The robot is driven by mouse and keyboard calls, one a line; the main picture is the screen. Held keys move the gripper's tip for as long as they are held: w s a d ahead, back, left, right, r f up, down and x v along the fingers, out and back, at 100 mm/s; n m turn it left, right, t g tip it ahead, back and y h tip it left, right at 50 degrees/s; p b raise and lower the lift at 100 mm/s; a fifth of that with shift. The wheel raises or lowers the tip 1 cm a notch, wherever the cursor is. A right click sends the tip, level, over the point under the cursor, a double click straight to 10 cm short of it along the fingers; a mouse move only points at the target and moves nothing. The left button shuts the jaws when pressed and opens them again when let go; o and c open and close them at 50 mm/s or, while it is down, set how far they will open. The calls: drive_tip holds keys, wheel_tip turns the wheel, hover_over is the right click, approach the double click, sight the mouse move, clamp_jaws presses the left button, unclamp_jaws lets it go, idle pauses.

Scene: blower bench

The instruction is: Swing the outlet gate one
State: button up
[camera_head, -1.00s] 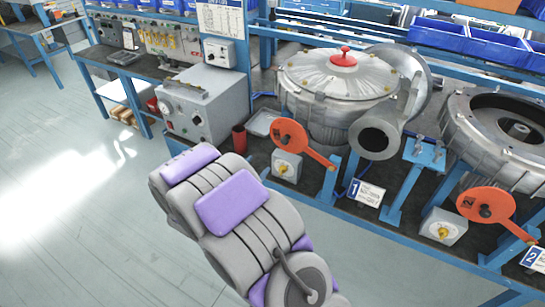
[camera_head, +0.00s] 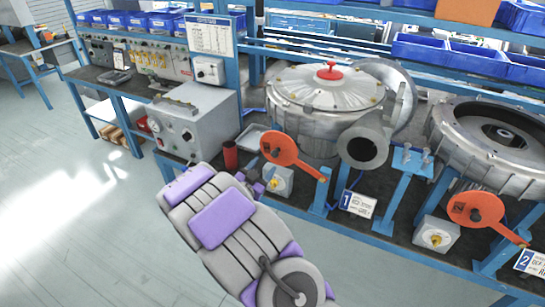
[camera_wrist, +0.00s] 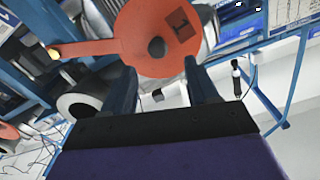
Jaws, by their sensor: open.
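Outlet gate one is an orange disc (camera_head: 279,147) with a dark hub and an arm running down to the right, in front of the blower marked 1. In the wrist view the orange disc (camera_wrist: 150,22), with a dark square mark, lies just past my fingertips, and its arm reaches left to a pale yellow end. My gripper (camera_wrist: 160,70) is open, its two dark fingers apart with nothing held between them. In the head view my gripper shows only in part past my arm, low and left of the disc. Whether a finger touches the disc I cannot tell.
The lidded blower (camera_head: 327,95) with a red knob stands behind the gate, its round outlet (camera_head: 362,150) to the right. A switch box (camera_head: 277,183) sits below the disc. A red cup (camera_head: 230,155) and a grey box (camera_head: 195,118) stand left. A second orange gate (camera_head: 476,209) is right.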

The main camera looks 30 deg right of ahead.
sight(274, 155)
drive_tip(key=b+x, duration=0.1)
drive_tip(key=x, duration=0.5)
drive_tip(key=shift+d+f, duration=0.15)
drive_tip(key=shift+d, duration=0.3)
drive_tip(key=shift+w+d, duration=0.45)
drive_tip(key=shift+w, duration=0.1)
drive_tip(key=shift+c, duration=0.2)
clamp_jaws()
